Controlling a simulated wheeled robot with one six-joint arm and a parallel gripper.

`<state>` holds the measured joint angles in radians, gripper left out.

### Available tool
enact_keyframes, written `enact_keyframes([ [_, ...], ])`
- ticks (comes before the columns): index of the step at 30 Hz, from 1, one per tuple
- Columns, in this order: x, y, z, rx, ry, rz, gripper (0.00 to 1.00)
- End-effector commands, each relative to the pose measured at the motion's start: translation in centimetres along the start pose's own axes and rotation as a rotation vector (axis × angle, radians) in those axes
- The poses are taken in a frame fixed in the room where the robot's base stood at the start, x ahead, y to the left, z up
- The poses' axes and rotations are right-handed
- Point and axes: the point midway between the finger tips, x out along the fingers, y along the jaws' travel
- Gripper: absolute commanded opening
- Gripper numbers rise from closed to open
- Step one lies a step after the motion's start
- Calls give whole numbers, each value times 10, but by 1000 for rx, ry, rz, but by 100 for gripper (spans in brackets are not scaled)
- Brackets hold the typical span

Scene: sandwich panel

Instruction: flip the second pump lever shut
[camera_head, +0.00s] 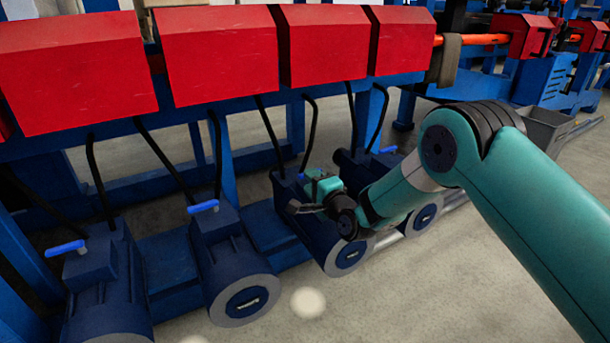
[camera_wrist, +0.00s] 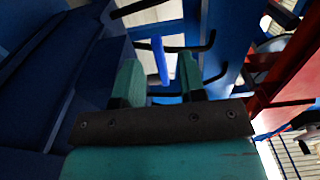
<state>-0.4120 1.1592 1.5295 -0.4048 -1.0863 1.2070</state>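Several dark blue pumps stand in a row in the head view, with bright blue levers visible on the far-left pump (camera_head: 65,248), the second from left (camera_head: 203,206) and the far-right one (camera_head: 388,149). In the wrist view, my gripper (camera_wrist: 160,72) is open. A bright blue lever (camera_wrist: 159,55) shows in the gap between its two fingers, with space visible on both sides. Whether it touches a finger I cannot tell.
Red angular housings (camera_head: 222,60) hang above the pumps on a blue frame. Black curved hoses (camera_head: 270,130) run down beside the pumps, and one dark hose (camera_wrist: 207,42) passes close to the fingers. The concrete floor (camera_head: 440,290) in front is clear.

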Motion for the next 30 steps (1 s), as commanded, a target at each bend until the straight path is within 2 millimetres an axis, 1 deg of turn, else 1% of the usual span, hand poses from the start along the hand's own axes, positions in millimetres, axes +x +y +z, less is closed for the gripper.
enact_keyframes([
  [1, 10, 3, 1, -1, -1, -3, 37],
  [3, 20, 4, 0, -1, 1, -1, 37],
  [7, 34, 3, 0, 1, 1, 0, 37],
  [12, 40, 2, 0, 2, 2, 2, 37],
  [19, 40, 1, 0, 2, 2, 3, 37],
  [20, 40, 1, 0, 2, 2, 3, 30],
  [21, 40, 1, 0, 2, 2, 2, 21],
  [24, 40, 1, 0, 2, 2, 2, 0],
  [30, 40, 1, -1, 2, 1, 3, 0],
])
